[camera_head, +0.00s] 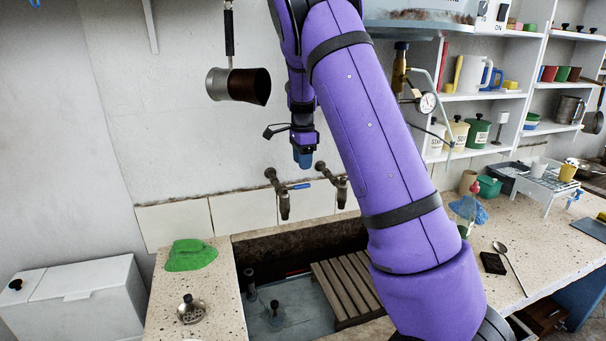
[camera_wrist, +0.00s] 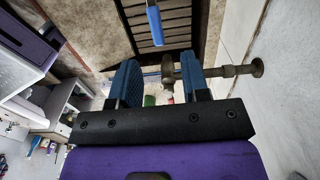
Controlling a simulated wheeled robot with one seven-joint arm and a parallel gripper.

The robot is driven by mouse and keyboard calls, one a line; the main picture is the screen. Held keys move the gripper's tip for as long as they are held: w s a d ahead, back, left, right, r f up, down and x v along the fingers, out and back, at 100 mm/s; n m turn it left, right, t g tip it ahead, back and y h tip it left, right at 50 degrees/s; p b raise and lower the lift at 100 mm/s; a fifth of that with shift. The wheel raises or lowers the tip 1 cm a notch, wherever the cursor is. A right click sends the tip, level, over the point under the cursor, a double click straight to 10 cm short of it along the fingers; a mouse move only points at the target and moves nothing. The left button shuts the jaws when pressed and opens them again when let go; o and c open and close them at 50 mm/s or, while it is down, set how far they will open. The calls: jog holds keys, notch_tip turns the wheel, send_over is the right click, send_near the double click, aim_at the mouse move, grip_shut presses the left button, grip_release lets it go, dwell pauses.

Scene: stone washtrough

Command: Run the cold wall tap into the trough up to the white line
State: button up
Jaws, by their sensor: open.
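Two brass wall taps, a left one (camera_head: 284,195) and a right one (camera_head: 342,190), stick out over the stone trough (camera_head: 290,245). A blue lever (camera_head: 300,186) lies between them; it also shows in the wrist view (camera_wrist: 154,25). My gripper (camera_head: 302,160) is above the taps, pointing down, open and empty. In the wrist view its blue fingers (camera_wrist: 158,80) stand either side of a tap body, whose pipe (camera_wrist: 235,70) runs to the wall; I see no clear contact. The trough's floor looks grey-blue. I cannot make out the white line. My arm hides part of the trough.
A slatted wooden rack (camera_head: 345,288) lies across the trough's right part. A green cloth (camera_head: 190,255) and a drain strainer (camera_head: 191,309) lie on the left counter. A spoon (camera_head: 510,268) and a dark block (camera_head: 493,263) are on the right counter. A pot (camera_head: 238,86) hangs on the wall.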

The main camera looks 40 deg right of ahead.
notch_tip(320, 180, up, 4)
jog(key=shift+f, duration=0.1)
dwell(1.5)
jog(key=shift+s+a, duration=0.1)
jog(key=shift+s, duration=0.5)
